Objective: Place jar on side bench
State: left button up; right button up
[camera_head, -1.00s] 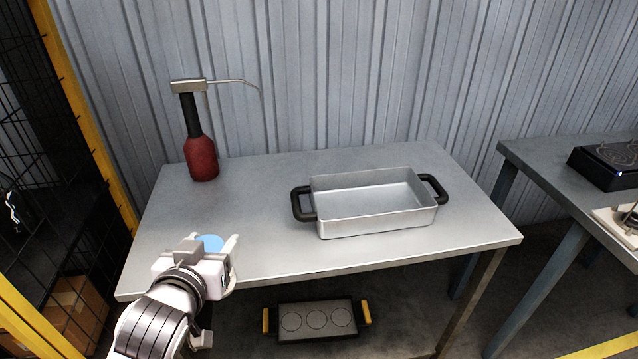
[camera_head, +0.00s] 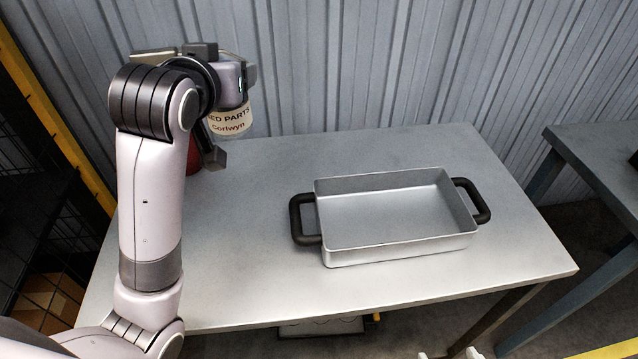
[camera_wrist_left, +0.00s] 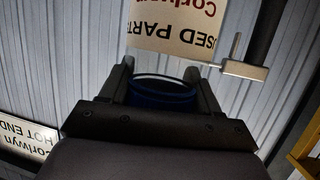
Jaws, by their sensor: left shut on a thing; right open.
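The jar (camera_head: 230,119) has a cream label reading "PARTS corlwyn". It appears upright below my left gripper (camera_wrist_left: 162,86), over the back left of the grey metal bench (camera_head: 240,200). In the left wrist view its upside-down label (camera_wrist_left: 180,28) and blue lid (camera_wrist_left: 162,94) show, with the lid between the two fingers. The left gripper is shut on the jar. My arm hides part of the jar, and I cannot tell its exact height above the bench. The tips of my open right gripper (camera_head: 448,354) show at the bottom edge of the head view.
A metal pan (camera_head: 395,255) with black handles stands on the bench's right half. A red bottle (camera_head: 193,155) is mostly hidden behind my left arm. Another grey table (camera_head: 590,150) stands at right. A corrugated wall closes the back. The bench's front left is clear.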

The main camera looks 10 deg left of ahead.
pick_arm(q)
notch_tip(320, 180, down, 20)
jog(key=shift+r+b, duration=0.15)
jog(key=shift+b, duration=1.05)
jog(key=o, duration=1.1)
jog(key=shift+r, duration=0.1)
jog(key=v, duration=1.2)
